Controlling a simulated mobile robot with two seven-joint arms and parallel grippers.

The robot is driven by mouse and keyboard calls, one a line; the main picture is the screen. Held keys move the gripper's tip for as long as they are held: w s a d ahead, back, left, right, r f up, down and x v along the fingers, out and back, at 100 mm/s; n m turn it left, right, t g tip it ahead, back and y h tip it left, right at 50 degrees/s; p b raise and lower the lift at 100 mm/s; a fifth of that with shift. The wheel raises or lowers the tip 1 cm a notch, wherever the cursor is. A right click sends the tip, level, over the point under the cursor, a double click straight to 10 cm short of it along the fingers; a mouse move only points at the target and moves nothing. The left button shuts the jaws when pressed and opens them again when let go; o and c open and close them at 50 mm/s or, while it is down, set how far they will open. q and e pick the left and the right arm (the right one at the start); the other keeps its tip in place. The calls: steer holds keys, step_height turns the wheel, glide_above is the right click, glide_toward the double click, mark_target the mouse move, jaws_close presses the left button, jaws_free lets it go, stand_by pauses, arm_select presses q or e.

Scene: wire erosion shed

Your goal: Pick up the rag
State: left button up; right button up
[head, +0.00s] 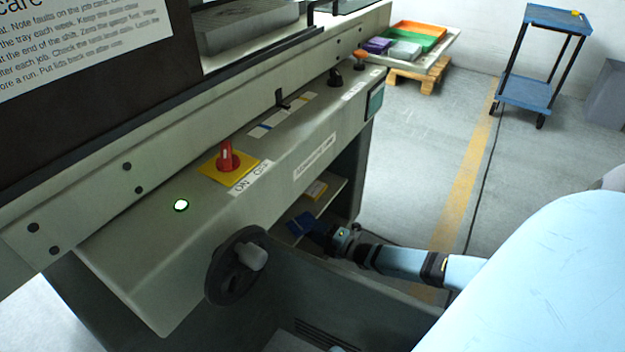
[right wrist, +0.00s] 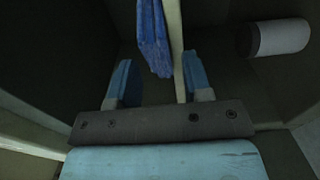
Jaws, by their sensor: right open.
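A dark blue rag (head: 299,223) hangs at the edge of the open shelf under the machine's control panel. In the right wrist view the rag (right wrist: 152,35) drapes over the narrow pale edge of the shelf. My right gripper (head: 321,234) reaches in from the right, close to the rag. In the right wrist view its two light blue fingers (right wrist: 160,80) are spread apart with the pale edge between them. The rag is just ahead of the fingertips, and I cannot tell whether it touches them. My left gripper is not in view.
A yellow item (head: 316,189) lies on the shelf (head: 325,201). A black handwheel (head: 226,272) with a pale handle sticks out left of my right gripper. The red switch (head: 227,157) is above. A white cylinder (right wrist: 278,38) is right of the rag. A blue cart (head: 545,18) stands far back.

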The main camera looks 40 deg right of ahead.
mark_target(302, 224)
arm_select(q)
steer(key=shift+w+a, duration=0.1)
arm_select(e)
steer(key=shift+x, duration=1)
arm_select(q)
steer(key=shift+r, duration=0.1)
arm_select(e)
steer(key=shift+c, duration=0.2)
steer(key=shift+c, duration=0.8)
steer(key=c, duration=0.5)
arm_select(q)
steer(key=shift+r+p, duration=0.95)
arm_select(e)
step_height(302, 224, up, 2)
steer(key=shift+r, duration=0.25)
steer(key=shift+c, duration=0.2)
